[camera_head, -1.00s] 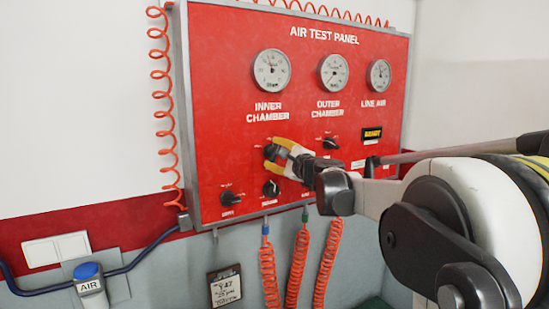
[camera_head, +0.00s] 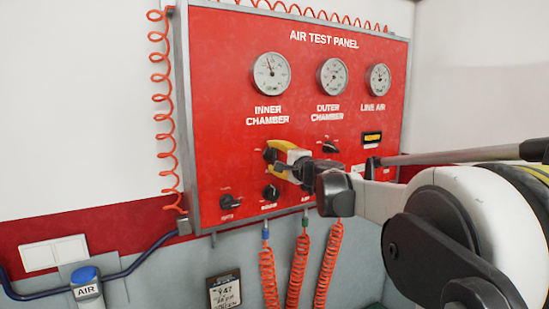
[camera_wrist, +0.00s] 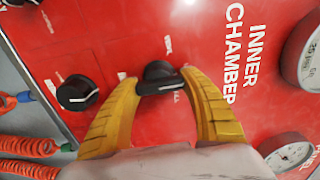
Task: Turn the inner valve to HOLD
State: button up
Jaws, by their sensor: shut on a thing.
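The inner valve (camera_wrist: 160,78) is a black knob under the INNER CHAMBER label on the red air test panel (camera_head: 220,100). In the wrist view its handle bar lies between the two yellow fingers of my gripper (camera_wrist: 160,90), which is shut on it. In the head view my gripper (camera_head: 275,155) reaches the panel from the right, and the valve (camera_head: 268,155) shows only in part behind the fingers. Small white position marks sit around the knob in the wrist view, too small to read surely. I cannot tell which mark the knob points to.
Other black knobs sit nearby: the outer valve (camera_head: 330,146), a lower knob (camera_head: 271,192) close below my gripper and a lower-left knob (camera_head: 229,201). Gauges line the panel's top, including the inner chamber gauge (camera_head: 271,73). Orange coiled hoses (camera_head: 298,265) hang below.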

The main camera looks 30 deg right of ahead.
jog(key=o, duration=1.2)
